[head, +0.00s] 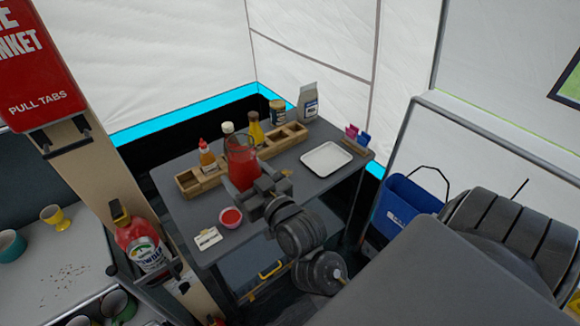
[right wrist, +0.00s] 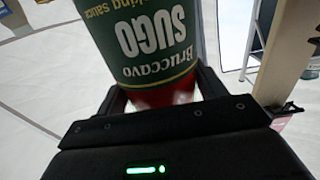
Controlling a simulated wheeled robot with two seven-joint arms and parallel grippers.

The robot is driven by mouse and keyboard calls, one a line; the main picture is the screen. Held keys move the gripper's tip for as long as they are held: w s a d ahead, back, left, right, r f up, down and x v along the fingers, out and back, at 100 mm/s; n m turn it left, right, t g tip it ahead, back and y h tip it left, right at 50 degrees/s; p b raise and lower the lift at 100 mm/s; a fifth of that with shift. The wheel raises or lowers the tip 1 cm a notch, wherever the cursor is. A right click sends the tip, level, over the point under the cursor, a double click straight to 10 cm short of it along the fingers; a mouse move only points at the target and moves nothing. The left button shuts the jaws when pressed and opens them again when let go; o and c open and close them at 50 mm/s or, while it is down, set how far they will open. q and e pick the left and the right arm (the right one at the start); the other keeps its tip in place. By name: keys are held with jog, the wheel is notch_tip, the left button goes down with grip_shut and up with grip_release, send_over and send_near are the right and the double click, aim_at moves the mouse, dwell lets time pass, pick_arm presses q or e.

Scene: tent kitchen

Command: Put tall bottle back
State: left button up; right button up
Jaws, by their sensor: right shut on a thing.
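A tall red sauce bottle (head: 241,172) with a clear upper part is in my right gripper (head: 258,190), over the grey table (head: 330,185). In the right wrist view the bottle (right wrist: 150,45) shows a green Sugo label, upside down in the picture, between the fingers of the right gripper (right wrist: 160,95). A wooden rack (head: 187,181) with compartments lies along the table behind the bottle. It holds several bottles, including an orange one (head: 207,160) and a yellow one (head: 256,131). Empty compartments show at its ends. My left gripper is not in view.
A white tray (head: 326,158) lies right of the rack. A red bowl (head: 231,217) and a white card (head: 208,238) sit at the front left. A jar (head: 277,112) and a carton (head: 308,103) stand behind the rack. A blue bucket (head: 405,202) is at the right.

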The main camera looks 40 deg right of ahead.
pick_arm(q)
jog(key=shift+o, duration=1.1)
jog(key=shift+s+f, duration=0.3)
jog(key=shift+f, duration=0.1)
pick_arm(e)
jog(key=shift+d+f, duration=0.25)
jog(key=shift+d, duration=0.1)
pick_arm(q)
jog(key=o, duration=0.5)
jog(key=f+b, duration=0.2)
jog(key=b, duration=0.1)
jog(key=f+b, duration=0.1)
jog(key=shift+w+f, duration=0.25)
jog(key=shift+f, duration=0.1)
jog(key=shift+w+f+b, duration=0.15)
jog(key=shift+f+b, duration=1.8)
jog(key=shift+b, duration=0.15)
pick_arm(e)
jog(key=d+f+m+h, duration=0.1)
jog(key=d+f, duration=0.1)
jog(key=d, duration=0.5)
jog(key=d+f+h, duration=0.1)
jog(key=d+f, duration=0.2)
jog(key=d, duration=0.4)
jog(key=shift+w+d+f+m+h, duration=0.2)
jog(key=shift+w+d+m+h, duration=0.15)
jog(key=shift+m+h, duration=0.05)
